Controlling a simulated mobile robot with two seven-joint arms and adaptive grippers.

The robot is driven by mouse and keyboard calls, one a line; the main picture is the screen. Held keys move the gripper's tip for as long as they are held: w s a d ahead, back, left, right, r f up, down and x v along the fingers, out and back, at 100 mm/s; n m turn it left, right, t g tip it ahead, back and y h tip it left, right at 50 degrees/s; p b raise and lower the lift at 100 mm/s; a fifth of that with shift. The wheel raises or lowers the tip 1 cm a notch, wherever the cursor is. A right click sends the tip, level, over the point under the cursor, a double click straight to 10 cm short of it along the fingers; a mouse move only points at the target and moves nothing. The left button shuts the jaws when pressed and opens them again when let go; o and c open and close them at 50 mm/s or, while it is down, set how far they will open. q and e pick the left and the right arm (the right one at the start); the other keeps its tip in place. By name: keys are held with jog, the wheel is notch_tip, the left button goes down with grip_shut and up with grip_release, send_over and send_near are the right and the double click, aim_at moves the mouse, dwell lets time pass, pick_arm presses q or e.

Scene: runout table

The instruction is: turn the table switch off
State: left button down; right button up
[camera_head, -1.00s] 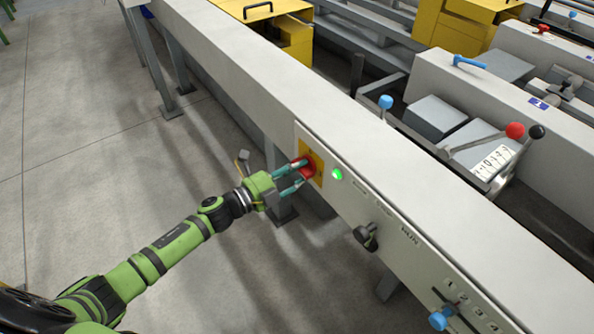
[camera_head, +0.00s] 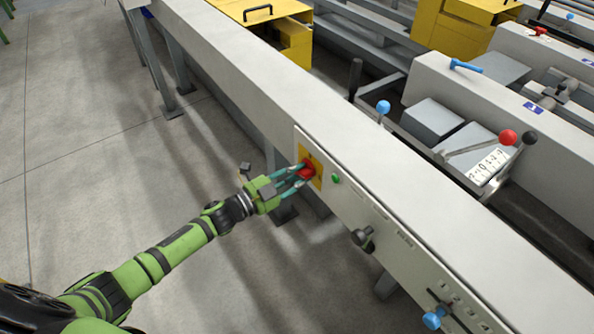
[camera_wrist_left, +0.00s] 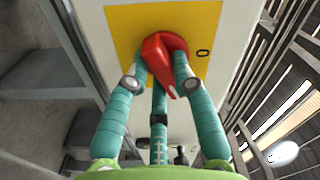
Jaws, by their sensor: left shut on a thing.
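The table switch is a red rotary handle (camera_head: 306,171) on a yellow plate (camera_head: 317,172) on the side panel of the long grey table. In the left wrist view the red handle (camera_wrist_left: 164,58) stands on the yellow plate (camera_wrist_left: 205,22), its pointed end tilted down and right. A "0" mark shows on the plate at the right of the handle. My left gripper (camera_head: 298,178) is shut on the handle, with its teal fingers (camera_wrist_left: 160,72) at both sides of it. A green lamp (camera_head: 337,179) beside the plate looks dark, unlit. My right gripper is not in view.
Right along the panel are a black knob (camera_head: 362,238) and a blue-knobbed lever (camera_head: 434,318). Behind the table stand levers with blue (camera_head: 383,107) and red (camera_head: 508,137) balls. The floor (camera_head: 80,180) left of the table is clear.

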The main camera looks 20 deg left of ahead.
pick_arm(q)
jog(key=n+p, duration=0.2)
jog(key=n, duration=0.3)
jog(key=shift+r+n, duration=0.15)
jog(key=shift+n, duration=0.15)
jog(key=n+p, duration=0.1)
jog(key=n, duration=0.1)
jog(key=shift+d+n, duration=0.1)
jog(key=shift+n, duration=0.3)
jog(key=n, duration=0.2)
jog(key=shift+n+p, duration=0.3)
jog(key=shift+n, duration=0.1)
jog(key=shift+s+n, duration=0.1)
jog(key=shift+n, duration=0.7)
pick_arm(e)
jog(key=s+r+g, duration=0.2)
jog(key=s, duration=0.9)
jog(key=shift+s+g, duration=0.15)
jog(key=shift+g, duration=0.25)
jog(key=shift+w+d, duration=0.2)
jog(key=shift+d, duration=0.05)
pick_arm(q)
jog(key=c, duration=1)
grip_release()
jog(key=shift+c, duration=0.2)
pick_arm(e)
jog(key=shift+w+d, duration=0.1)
